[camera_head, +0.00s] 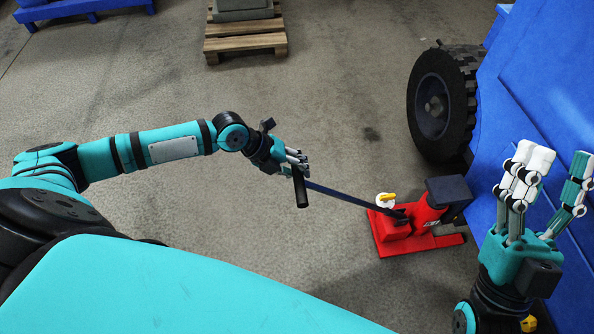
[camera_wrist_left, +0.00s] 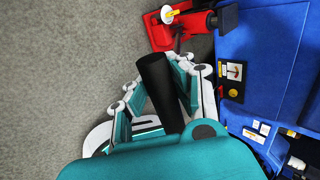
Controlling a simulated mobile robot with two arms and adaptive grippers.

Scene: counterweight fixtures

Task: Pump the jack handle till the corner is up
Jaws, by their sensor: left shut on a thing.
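A red jack (camera_head: 400,228) stands on the floor beside the blue machine, near its black wheel; it also shows at the top of the left wrist view (camera_wrist_left: 165,30). Its long dark handle (camera_head: 345,195) slopes up to the left and ends in a black grip (camera_head: 300,188). My left gripper (camera_head: 296,163) is shut on that grip, which also shows between its fingers (camera_wrist_left: 160,85) in the left wrist view. The jack's dark head (camera_head: 448,190) is close to the machine's blue side; contact cannot be told. My right gripper (camera_head: 548,185) is raised and open, apart from the jack.
The blue machine (camera_head: 540,85) with a black wheel (camera_head: 443,103) fills the right side. A wooden pallet (camera_head: 245,38) with a grey block (camera_head: 242,8) stands at the back. A blue stand (camera_head: 80,8) is at far left. The concrete floor between is clear.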

